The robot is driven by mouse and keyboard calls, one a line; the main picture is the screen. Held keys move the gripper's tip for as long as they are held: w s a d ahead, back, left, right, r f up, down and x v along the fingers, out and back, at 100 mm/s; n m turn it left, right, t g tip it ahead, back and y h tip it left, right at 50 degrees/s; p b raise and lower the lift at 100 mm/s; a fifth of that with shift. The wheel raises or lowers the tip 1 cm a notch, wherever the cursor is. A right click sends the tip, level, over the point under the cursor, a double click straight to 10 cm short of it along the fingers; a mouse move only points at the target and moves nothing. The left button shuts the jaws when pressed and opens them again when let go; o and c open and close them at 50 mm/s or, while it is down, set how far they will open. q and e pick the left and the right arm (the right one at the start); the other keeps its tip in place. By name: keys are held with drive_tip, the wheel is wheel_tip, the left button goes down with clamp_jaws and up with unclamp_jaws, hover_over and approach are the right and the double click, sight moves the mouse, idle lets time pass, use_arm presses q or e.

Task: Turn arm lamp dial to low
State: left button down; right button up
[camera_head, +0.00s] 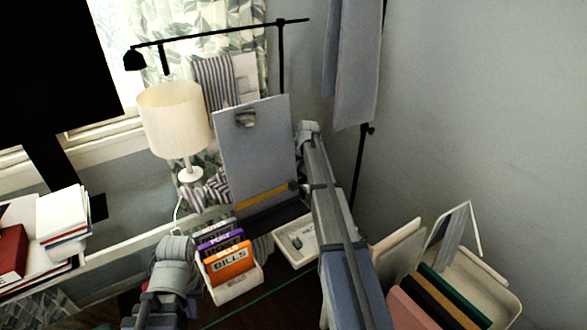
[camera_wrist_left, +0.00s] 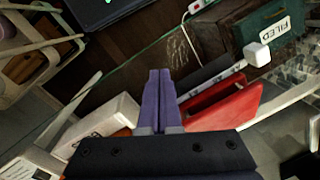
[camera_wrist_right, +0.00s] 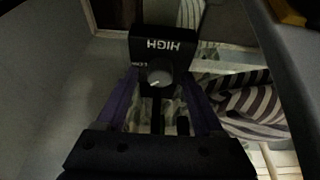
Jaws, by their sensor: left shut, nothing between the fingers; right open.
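In the right wrist view a round grey dial (camera_wrist_right: 160,70) sits on a black box marked HIGH (camera_wrist_right: 170,45), whose lettering appears upside down. A small white mark shows on the dial's lower left. A second label beside the dial is partly covered. My right gripper (camera_wrist_right: 158,90) is open, with a purple finger on each side and the dial in the gap ahead; I cannot tell whether they touch. In the head view the black arm lamp (camera_head: 220,35) stretches across the window. My left gripper (camera_wrist_left: 158,75) is shut and empty, pointing down beside a red item (camera_wrist_left: 222,103).
A white table lamp (camera_head: 175,115) and a grey upright board (camera_head: 252,145) stand near my right arm. A BILLS file box (camera_head: 230,262), a white tray (camera_head: 297,243) and a book stack (camera_head: 62,220) stand lower down. A bin of folders (camera_head: 497,275) is at right.

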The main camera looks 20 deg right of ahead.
use_arm(q)
drive_tip(key=shift+r, duration=0.15)
use_arm(e)
drive_tip(key=shift+r, duration=0.1)
use_arm(q)
wheel_tip(320, 180, up, 10)
drive_tip(key=p, duration=1)
use_arm(e)
wheel_tip(320, 180, up, 10)
use_arm(q)
drive_tip(key=shift+f, duration=0.2)
use_arm(e)
drive_tip(key=shift+d+f, duration=0.1)
drive_tip(key=shift+f, duration=0.1)
use_arm(q)
drive_tip(key=shift+f+b, duration=1.4)
drive_tip(key=shift+b, duration=0.05)
use_arm(e)
drive_tip(key=shift+s+d+f+n+g+y, duration=0.2)
drive_tip(key=shift+d+f+n+g+y, duration=0.25)
drive_tip(key=shift+n, duration=1.35)
drive_tip(key=shift+s+d+f+n+g+y, duration=0.25)
drive_tip(key=shift+d+f+n+y, duration=0.35)
drive_tip(key=shift+n, duration=1.2)
drive_tip(key=shift+s+d+f+n+g+y, duration=0.3)
drive_tip(key=shift+n+y, duration=0.35)
drive_tip(key=shift+n, duration=1.15)
drive_tip(key=shift+w+d, duration=0.1)
